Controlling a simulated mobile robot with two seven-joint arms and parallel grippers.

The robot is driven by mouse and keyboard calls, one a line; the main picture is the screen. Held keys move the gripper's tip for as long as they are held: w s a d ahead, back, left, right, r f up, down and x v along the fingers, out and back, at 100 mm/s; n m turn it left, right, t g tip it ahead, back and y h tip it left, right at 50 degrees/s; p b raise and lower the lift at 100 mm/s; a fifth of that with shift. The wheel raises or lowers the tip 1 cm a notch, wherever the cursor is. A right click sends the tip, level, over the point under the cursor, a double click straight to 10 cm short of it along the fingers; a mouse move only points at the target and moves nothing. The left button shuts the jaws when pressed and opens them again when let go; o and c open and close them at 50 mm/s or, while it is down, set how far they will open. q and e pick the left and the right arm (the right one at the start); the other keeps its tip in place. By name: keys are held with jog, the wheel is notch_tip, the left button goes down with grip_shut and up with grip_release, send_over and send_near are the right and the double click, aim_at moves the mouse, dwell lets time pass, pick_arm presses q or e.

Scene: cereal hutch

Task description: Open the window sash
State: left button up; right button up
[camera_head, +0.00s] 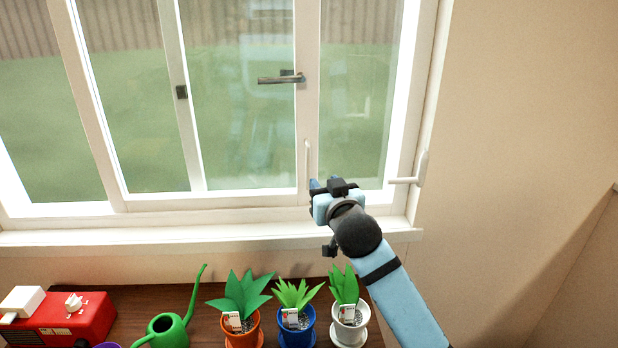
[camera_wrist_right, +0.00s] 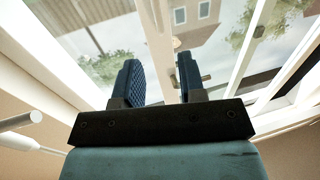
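The window sash (camera_head: 308,110) has a white upright stile, with a dark lever handle (camera_head: 282,78) on it. A slim white upright pull (camera_head: 307,160) sits lower on the same stile. My right gripper (camera_head: 318,186) is in front of the bottom of this stile, just below the pull. In the right wrist view its two blue ribbed fingers (camera_wrist_right: 158,80) stand apart, with a white upright bar visible between them. I cannot tell whether they touch it. My left gripper is out of view.
A white crank-like handle (camera_head: 420,169) is on the right side of the frame. Below the sill (camera_head: 150,236), potted plants (camera_head: 293,318), a green watering can (camera_head: 166,330) and a red toaster-like box (camera_head: 62,318) stand on a brown surface. The right wall is bare.

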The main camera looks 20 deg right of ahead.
aim_at(309, 160)
jog(key=w, duration=0.4)
jog(key=w+d+p, duration=0.1)
jog(key=w, duration=0.8)
jog(key=shift+w+d+r, duration=0.1)
jog(key=shift+w+d, duration=0.05)
jog(key=shift+w, duration=0.15)
grip_shut()
